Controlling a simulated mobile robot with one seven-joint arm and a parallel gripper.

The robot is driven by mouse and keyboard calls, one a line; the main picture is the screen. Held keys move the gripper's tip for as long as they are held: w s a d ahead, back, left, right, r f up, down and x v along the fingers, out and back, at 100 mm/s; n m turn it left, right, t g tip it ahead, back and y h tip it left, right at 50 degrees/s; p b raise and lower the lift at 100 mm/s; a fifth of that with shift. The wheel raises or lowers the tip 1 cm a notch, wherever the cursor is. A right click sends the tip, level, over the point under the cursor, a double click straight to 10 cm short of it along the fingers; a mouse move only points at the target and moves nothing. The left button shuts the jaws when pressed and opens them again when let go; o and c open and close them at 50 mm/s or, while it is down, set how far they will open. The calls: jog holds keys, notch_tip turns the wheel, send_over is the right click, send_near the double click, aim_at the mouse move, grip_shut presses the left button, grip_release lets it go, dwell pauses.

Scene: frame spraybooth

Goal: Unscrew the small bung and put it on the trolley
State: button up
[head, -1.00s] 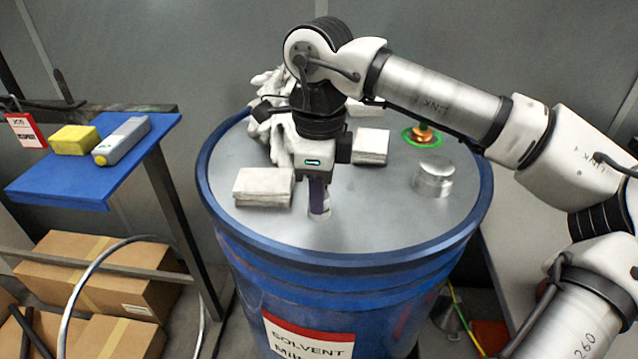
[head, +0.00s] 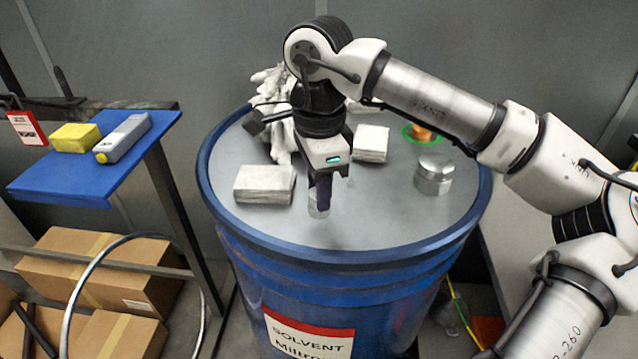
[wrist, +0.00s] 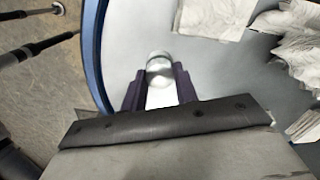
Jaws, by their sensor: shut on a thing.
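The small bung (head: 317,210) is a short silver cylinder at the front middle of the blue drum's grey lid (head: 385,215). My gripper (head: 319,191) points straight down with its dark fingers shut on the bung. In the wrist view the bung (wrist: 159,67) shows between the fingertips (wrist: 159,78). I cannot tell whether its lower end is still in the lid. The blue-topped trolley (head: 60,185) stands to the left of the drum.
A yellow block (head: 75,137) and a grey bottle (head: 123,138) lie on the trolley; its front part is bare. White pads (head: 264,184), a rag (head: 284,140), a larger silver cap (head: 434,174) and a green-ringed copper fitting (head: 420,132) are on the lid. Boxes (head: 95,270) sit below the trolley.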

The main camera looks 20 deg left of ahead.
jog(key=n, duration=0.4)
jog(key=shift+n, duration=0.3)
jog(key=o, duration=0.6)
jog(key=shift+o, duration=0.2)
